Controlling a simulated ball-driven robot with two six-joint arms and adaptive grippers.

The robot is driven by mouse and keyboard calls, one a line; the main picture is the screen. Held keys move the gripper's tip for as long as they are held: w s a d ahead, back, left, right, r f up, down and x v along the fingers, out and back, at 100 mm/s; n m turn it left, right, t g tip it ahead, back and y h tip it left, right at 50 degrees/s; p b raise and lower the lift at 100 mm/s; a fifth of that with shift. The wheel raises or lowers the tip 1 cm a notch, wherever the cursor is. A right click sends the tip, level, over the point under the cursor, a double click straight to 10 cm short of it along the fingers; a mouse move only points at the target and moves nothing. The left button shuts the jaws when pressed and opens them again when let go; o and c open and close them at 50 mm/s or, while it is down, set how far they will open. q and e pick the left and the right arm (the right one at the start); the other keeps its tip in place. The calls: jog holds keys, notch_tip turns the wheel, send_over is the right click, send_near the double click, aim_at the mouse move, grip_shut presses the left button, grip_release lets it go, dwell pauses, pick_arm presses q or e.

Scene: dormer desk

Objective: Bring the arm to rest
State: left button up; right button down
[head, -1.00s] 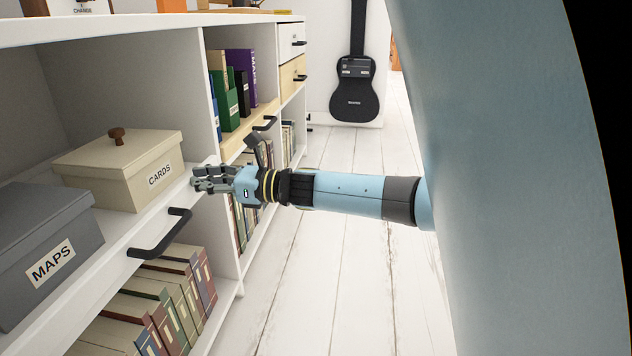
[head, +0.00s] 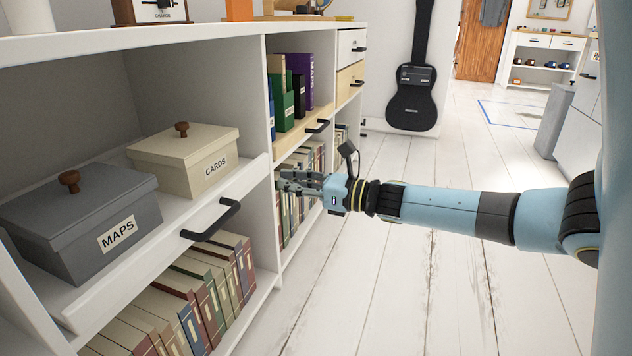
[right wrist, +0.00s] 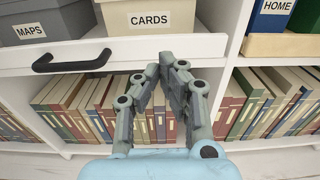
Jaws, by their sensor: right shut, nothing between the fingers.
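My right arm (head: 440,208) is light blue and reaches in from the right in the head view. Its gripper (head: 281,182) points left at the shelf unit, near the upright between the two bays. In the right wrist view the fingers (right wrist: 170,62) come together at their tips, shut and empty. They point at the shelf front below the cream CARDS box (right wrist: 150,17), with a row of books behind them. I cannot tell whether the fingertips touch the shelf. My left gripper is not in view.
The grey MAPS box (head: 85,215) and the CARDS box (head: 190,165) sit on a drawer-fronted shelf with a black handle (head: 211,220). Books (head: 195,290) fill the shelf below. A black guitar case (head: 412,95) stands at the back wall. The white plank floor (head: 430,285) is clear.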

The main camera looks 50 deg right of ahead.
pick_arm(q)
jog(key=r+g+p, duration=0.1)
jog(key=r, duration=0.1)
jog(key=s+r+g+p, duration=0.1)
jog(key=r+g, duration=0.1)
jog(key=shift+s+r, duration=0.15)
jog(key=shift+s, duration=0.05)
pick_arm(e)
jog(key=v, duration=0.5)
jog(key=shift+s+d, duration=0.1)
